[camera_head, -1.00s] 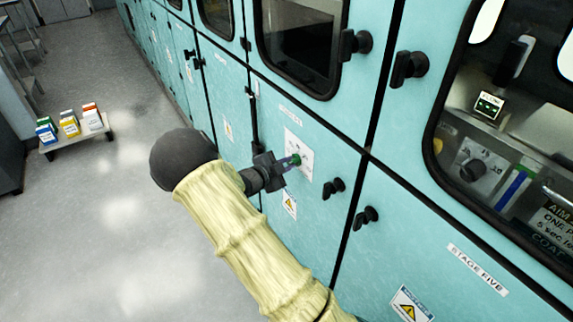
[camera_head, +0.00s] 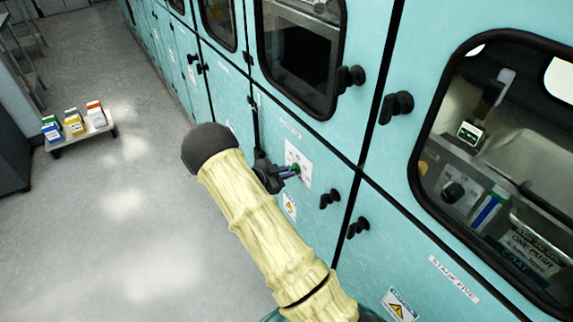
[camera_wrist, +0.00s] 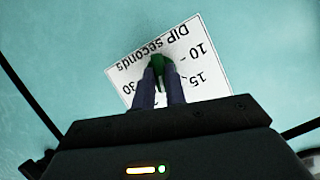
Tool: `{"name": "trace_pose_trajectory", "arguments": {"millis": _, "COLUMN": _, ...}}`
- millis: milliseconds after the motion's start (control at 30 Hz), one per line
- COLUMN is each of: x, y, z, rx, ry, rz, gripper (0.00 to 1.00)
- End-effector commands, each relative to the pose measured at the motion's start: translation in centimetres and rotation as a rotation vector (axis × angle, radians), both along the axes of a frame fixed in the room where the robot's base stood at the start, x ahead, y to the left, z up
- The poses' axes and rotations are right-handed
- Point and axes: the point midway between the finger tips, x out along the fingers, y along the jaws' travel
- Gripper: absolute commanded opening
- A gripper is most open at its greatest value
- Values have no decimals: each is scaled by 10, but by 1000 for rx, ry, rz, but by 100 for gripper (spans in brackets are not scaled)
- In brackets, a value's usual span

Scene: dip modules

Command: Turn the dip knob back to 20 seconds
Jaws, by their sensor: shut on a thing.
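The dip knob (camera_wrist: 157,66) is small and green, on a white dial label (camera_wrist: 187,48) fixed to a teal cabinet door. In the wrist view the label reads "DIP seconds" upside down, with 10, 15 and 30 showing. The part of the label under my gripper is hidden, and I see no 20. My gripper (camera_wrist: 158,78) is shut on the knob, one finger on each side. In the head view my gripper (camera_head: 284,172) reaches the white label (camera_head: 298,160) from the left, and the knob (camera_head: 296,167) shows green at the fingertips.
Black door handles (camera_head: 330,198) stick out right of the dial. Windowed doors line the wall above. A low trolley (camera_head: 80,139) with coloured boxes stands on the floor at far left. The floor (camera_head: 120,230) left of my arm is clear.

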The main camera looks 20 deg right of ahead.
Motion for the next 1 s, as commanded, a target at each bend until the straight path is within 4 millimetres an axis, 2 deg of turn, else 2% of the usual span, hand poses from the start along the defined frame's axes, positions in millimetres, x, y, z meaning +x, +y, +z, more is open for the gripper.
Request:
{"name": "trace_pose_trajectory", "arguments": {"millis": 33, "x": 0, "y": 0, "z": 4, "rx": -5, "ry": 40, "rz": -2, "gripper": 0}}
{"name": "trace_pose_trajectory", "arguments": {"millis": 400, "x": 2, "y": 0, "z": 1, "rx": -48, "ry": 250, "rz": -1, "gripper": 0}}
{"name": "trace_pose_trajectory", "arguments": {"millis": 967, "x": 2, "y": 1, "z": -1, "rx": -56, "ry": 290, "rz": 1, "gripper": 0}}
{"name": "trace_pose_trajectory", "arguments": {"millis": 1000, "x": 2, "y": 1, "z": -1, "rx": -56, "ry": 290, "rz": 1, "gripper": 20}}
